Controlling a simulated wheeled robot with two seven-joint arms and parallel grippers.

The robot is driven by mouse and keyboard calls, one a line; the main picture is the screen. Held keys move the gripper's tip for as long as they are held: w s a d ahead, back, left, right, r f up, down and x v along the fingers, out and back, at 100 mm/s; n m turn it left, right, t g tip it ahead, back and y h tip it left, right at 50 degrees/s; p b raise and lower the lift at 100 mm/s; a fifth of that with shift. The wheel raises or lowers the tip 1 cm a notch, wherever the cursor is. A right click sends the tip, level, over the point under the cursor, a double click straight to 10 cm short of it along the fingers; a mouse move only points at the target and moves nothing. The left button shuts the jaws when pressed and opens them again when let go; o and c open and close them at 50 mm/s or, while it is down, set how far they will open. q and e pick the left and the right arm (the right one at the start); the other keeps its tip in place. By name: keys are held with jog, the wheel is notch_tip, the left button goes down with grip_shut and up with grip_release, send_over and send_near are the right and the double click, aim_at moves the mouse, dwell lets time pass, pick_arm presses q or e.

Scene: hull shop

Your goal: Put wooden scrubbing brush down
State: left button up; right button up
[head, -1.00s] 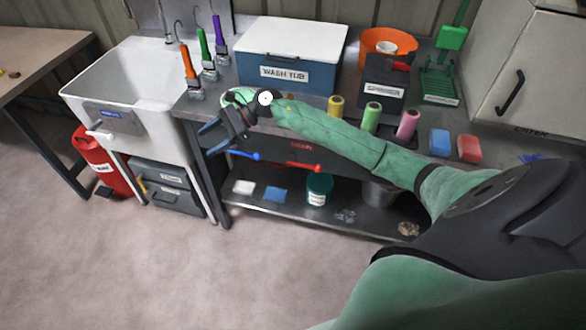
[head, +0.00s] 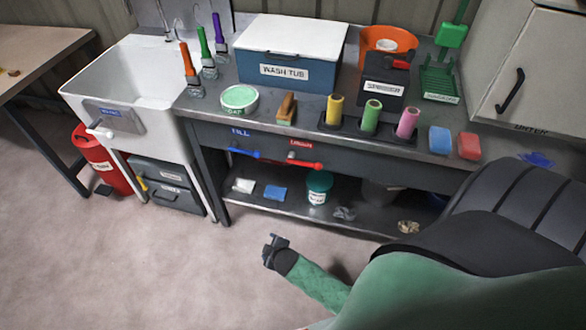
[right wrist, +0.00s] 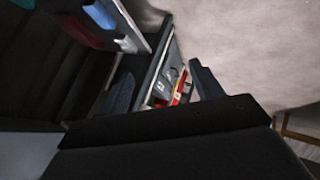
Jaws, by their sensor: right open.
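The wooden scrubbing brush (head: 287,108) stands on the steel bench top (head: 310,128), between the round green-lidded tub (head: 239,99) and the coloured rollers. Nothing holds it. My right gripper (head: 272,243) is open and empty, low over the floor in front of the bench and well apart from the brush. In the right wrist view a dark finger (right wrist: 205,82) shows against the floor, with nothing between the fingers that I can see. My left gripper is in neither view.
A wash tub (head: 288,72) stands behind the brush. A yellow roller (head: 334,109) and others stand in a dark tray to its right. Blue (head: 246,152) and red (head: 305,162) handles stick out from the bench front. Open floor lies left of my gripper.

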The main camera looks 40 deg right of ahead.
jog(key=s+a+f+m+g, duration=0.1)
jog(key=s+f+m+g, duration=0.1)
jog(key=s, duration=0.5)
jog(key=s+a+f+m+g, duration=0.2)
jog(key=s+f+g, duration=0.1)
jog(key=s, duration=0.4)
jog(key=s+a+f+m+g+y, duration=0.1)
jog(key=s+f, duration=0.3)
jog(key=s, duration=0.4)
jog(key=shift+a+f+m+g, duration=0.4)
jog(key=shift+a+m+g, duration=0.15)
jog(key=shift+g, duration=0.25)
